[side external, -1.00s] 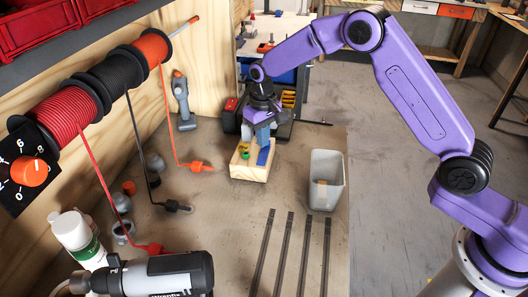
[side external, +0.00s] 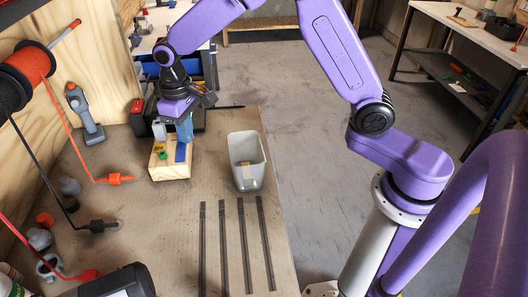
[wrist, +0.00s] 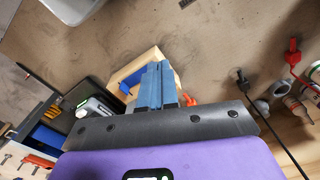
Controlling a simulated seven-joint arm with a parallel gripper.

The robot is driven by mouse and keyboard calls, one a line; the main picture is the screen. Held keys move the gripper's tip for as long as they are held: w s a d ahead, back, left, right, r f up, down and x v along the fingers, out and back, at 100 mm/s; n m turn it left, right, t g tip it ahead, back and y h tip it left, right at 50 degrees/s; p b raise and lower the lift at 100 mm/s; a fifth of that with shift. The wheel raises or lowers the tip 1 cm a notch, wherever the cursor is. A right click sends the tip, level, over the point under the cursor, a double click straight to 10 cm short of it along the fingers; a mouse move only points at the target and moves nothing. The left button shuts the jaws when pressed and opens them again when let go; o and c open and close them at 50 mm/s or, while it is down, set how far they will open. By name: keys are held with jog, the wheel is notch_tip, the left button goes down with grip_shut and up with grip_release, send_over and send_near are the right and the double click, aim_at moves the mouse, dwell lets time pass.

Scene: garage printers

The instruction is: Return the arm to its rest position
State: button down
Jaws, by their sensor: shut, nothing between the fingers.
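My gripper (side external: 185,140) hangs at the end of my purple arm, above a small wooden box (side external: 172,174). Its blue fingers are together with nothing between them, and they also show closed in the wrist view (wrist: 154,84). The box holds a blue piece (side external: 181,152) and a small green piece (side external: 162,155). In the wrist view the fingers hide part of the box (wrist: 135,68). I cannot tell the exact gap between the fingertips and the box.
A grey open bin (side external: 247,178) stands right of the box. Several dark strips (side external: 223,245) lie on the bench in front. An orange connector (side external: 120,179) and a black connector (side external: 103,226) on cables lie at left. A grey-and-orange tool (side external: 85,115) stands by the wooden wall.

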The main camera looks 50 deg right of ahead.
jog(key=s+d+r+n, duration=0.1)
jog(key=s+d, duration=0.3)
jog(key=s, duration=0.6)
jog(key=s+d+r+n, duration=0.2)
jog(key=s+d+n, duration=0.2)
jog(key=s, duration=0.7)
jog(key=s+d+r+n, duration=0.2)
jog(key=s+d+n, duration=0.1)
jog(key=s, duration=0.8)
jog(key=shift+s+d+r, duration=0.2)
jog(key=shift+d, duration=0.6)
